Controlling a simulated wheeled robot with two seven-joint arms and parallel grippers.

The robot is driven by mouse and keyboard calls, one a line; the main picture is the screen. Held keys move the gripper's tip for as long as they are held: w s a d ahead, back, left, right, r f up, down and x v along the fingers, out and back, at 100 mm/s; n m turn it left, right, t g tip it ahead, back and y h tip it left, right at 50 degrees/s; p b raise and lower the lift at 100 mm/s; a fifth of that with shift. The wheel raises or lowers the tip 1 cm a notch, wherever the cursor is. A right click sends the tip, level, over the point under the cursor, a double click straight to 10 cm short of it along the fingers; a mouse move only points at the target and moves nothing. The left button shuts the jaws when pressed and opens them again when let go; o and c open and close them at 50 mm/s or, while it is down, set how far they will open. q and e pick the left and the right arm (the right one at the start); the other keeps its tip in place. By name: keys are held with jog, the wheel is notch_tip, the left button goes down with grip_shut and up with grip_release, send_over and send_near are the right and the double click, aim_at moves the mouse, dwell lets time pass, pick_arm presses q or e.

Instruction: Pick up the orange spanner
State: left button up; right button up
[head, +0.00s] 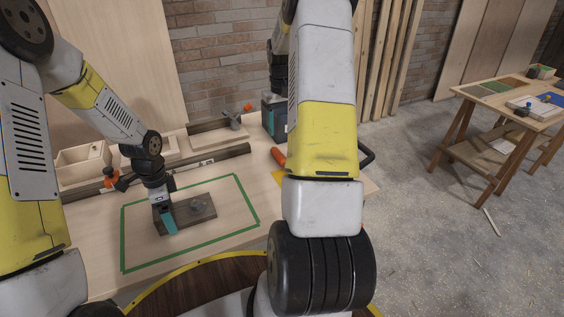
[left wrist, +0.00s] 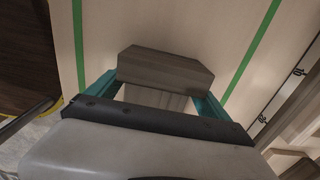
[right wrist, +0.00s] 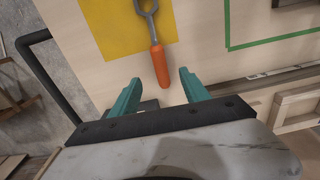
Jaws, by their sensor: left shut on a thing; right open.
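The orange spanner (right wrist: 160,66) lies on a yellow sheet (right wrist: 105,30) on the bench, its grey head partly cut off by the frame in the right wrist view. In the head view its orange handle (head: 278,156) shows beside my right arm. My right gripper (right wrist: 157,88) is open and empty, its fingers near the handle's end and apart from it. In the head view my right gripper (head: 274,128) is partly hidden behind my own arm. My left gripper (head: 165,218) is shut on a grey-brown wooden block (left wrist: 165,70), which lies inside a green tape outline.
The bench top (head: 238,222) is bare around the block. Wooden trays (head: 82,162), a dark rail and a clamp (head: 110,176) lie at the back left. A black bar handle (head: 368,158) sticks out at the bench's right end. A second table (head: 510,105) stands far right.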

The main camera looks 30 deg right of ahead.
send_over(282, 157)
jog(key=f, duration=0.7)
jog(key=shift+w+d+f, duration=0.15)
jog(key=shift+w, duration=0.2)
jog(key=f, duration=0.5)
jog(key=shift+s+f, duration=0.25)
jog(key=shift+f, duration=0.05)
grip_shut()
